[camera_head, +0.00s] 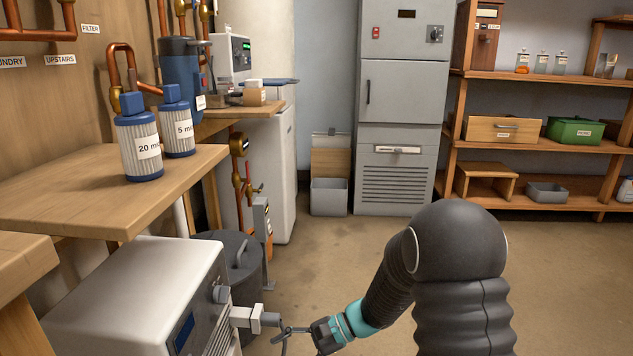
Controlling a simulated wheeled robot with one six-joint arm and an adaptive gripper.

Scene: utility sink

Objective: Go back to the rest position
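My gripper (281,339) is at the bottom centre, at the end of my dark arm with a teal band. Its thin dark fingers point left, close to the pale block-shaped fitting (254,318) on the front of a white box-shaped unit (130,290). I cannot tell whether the fingers touch the fitting or are just in front of it. The lower part of the fingers runs to the bottom edge of the picture. I see nothing clearly held between them, and their opening cannot be made out.
A wooden bench (90,190) at left carries two filter cartridges, marked 20 (138,140) and 5 (177,125). A dark lidded bin (235,262) stands behind the white unit. A grey cabinet (400,120) and wooden shelves (545,148) line the back. The floor (560,280) at right is clear.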

